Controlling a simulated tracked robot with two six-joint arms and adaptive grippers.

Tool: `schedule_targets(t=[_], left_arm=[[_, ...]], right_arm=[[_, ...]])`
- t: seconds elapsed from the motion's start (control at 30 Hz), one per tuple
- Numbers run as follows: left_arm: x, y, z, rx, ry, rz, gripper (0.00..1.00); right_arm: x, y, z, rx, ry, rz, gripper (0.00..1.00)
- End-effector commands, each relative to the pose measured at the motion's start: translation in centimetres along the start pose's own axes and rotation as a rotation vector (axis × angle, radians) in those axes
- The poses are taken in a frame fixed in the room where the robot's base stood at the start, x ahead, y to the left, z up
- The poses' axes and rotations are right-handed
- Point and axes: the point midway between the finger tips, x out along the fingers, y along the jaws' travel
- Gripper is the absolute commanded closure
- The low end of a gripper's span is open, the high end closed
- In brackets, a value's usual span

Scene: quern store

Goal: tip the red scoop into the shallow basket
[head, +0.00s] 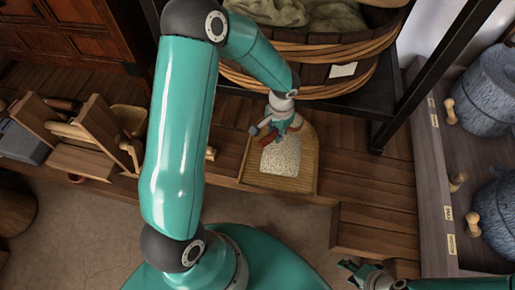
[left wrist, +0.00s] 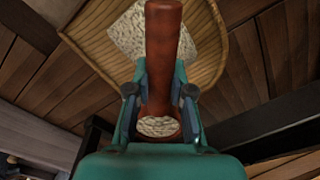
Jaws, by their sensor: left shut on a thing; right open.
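My left gripper (head: 284,125) is over the far part of the basket, shut on the red scoop (head: 267,138), which is mostly hidden in the head view. In the left wrist view the red scoop (left wrist: 163,60) stands between the fingers, with pale grain (left wrist: 158,126) showing at its near end. The basket (left wrist: 207,65) is behind it. My right gripper (head: 358,268) is open and empty at the bottom right.
A large wooden tub (head: 325,75) with cloth stands behind the basket. A wooden rack (head: 85,160) is on the left. Grey stone querns (head: 485,90) sit on a shelf at the right. A black post (head: 430,75) rises near the tub.

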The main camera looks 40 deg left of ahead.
Motion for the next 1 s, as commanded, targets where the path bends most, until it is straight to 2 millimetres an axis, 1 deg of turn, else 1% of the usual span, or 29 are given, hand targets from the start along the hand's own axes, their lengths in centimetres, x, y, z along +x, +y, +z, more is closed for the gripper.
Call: schedule_targets(t=[0.03, 0.1, 0.2, 0.3, 0.43, 0.67, 0.77, 1.0], left_arm=[[2.2, -1.0, 0.4, 0.006, 0.004, -0.001, 1.00], [2.8, -2.1, 1.2, 0.029, 0.003, 0.003, 1.00], [3.4, -3.3, 2.2, 0.058, 0.004, 0.012, 1.00], [3.9, -4.0, 3.1, 0.084, 0.004, 0.023, 1.00], [4.0, -4.6, 3.9, 0.108, 0.007, 0.033, 1.00], [4.1, -4.8, 4.2, 0.124, 0.007, 0.039, 1.00], [4.5, -4.8, 4.2, 0.124, 0.007, 0.039, 1.00], [6.2, -4.7, 4.2, 0.123, 0.006, 0.039, 1.00]], right_arm=[[3.3, 1.2, 0.0, 0.000, 0.000, 0.000, 0.54], [5.3, 1.9, 0.0, 0.000, 0.000, 0.000, 0.54], [7.7, 2.8, -0.1, 0.000, 0.000, 0.000, 0.54], [9.4, 3.4, -0.1, 0.000, 0.000, 0.000, 0.54], [10.7, 3.9, -0.1, 0.000, 0.001, 0.000, 0.54], [11.2, 4.0, -0.1, 0.000, 0.001, 0.000, 0.54], [11.5, 4.2, -0.1, 0.000, 0.001, 0.000, 0.54], [12.8, 4.6, -0.1, 0.000, 0.001, 0.000, 0.54]])
